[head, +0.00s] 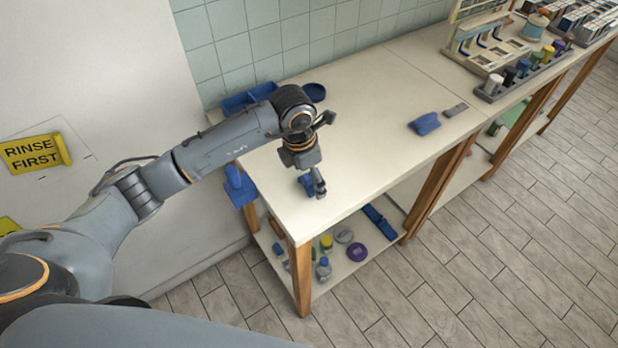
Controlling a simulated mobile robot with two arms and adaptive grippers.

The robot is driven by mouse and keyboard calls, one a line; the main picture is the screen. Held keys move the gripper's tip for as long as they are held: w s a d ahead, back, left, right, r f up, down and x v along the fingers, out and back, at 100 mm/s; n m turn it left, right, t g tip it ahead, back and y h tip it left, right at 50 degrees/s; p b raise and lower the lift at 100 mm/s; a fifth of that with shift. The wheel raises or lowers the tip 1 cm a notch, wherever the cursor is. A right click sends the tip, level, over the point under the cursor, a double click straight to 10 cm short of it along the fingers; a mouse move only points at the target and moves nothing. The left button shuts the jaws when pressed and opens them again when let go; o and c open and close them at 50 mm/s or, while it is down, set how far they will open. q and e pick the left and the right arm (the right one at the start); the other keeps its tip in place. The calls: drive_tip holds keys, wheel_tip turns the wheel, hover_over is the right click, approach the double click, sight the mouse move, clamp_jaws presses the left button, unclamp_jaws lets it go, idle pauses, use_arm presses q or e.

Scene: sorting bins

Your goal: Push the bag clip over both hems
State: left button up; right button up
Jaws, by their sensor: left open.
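My left gripper (318,190) is open and points down, low over the near left part of the white table (355,120). A small blue piece (306,184) shows right beside its fingers, partly hidden by them. I cannot tell whether they touch. A larger blue object (425,123), perhaps a folded bag, lies on the table further right. A small grey flat piece (456,109) lies just beyond it. I cannot tell for certain which piece is the bag clip, and no hems can be made out. My right gripper is not in view.
A blue tray (247,100) and a round dark blue dish (314,92) stand at the back left. A blue holder (238,184) hangs at the left end. A rack with several bottles (494,84) stands far right. The table's middle is clear.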

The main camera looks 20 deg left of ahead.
use_arm(q)
drive_tip(key=c, duration=0.9)
drive_tip(key=shift+r, duration=0.1)
drive_tip(key=shift+c, duration=0.2)
